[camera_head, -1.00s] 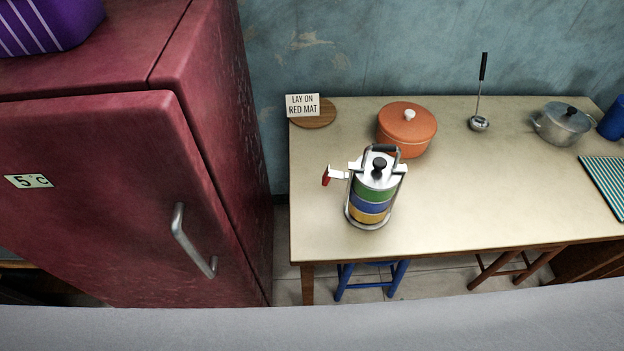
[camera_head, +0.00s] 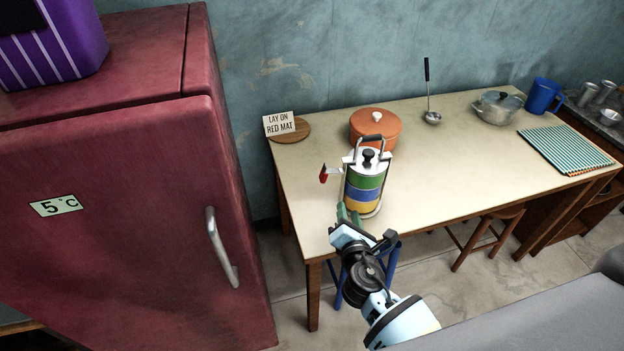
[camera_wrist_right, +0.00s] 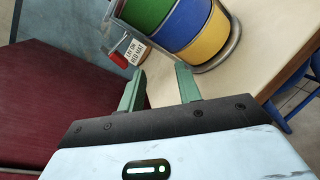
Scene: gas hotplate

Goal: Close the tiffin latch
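The tiffin (camera_head: 364,188) stands upright on the table, with green, blue and yellow tiers in a metal frame and a dark-knobbed lid. Its latch (camera_head: 328,173), with a red tip, sticks out to the left from the top. In the right wrist view the tiffin (camera_wrist_right: 185,28) fills the upper middle and the red latch tip (camera_wrist_right: 118,58) shows left of it. My right gripper (camera_head: 348,213) is just in front of the tiffin's lower part, below the latch. Its green fingers (camera_wrist_right: 158,82) are apart with nothing between them. My left gripper is not in view.
An orange pot (camera_head: 376,127) stands right behind the tiffin. A sign (camera_head: 280,124) and round wooden board (camera_head: 297,133) are at the back left. A ladle (camera_head: 431,115), metal pot (camera_head: 497,108) and striped mat (camera_head: 566,150) lie farther right. The red fridge (camera_head: 130,220) is left of the table.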

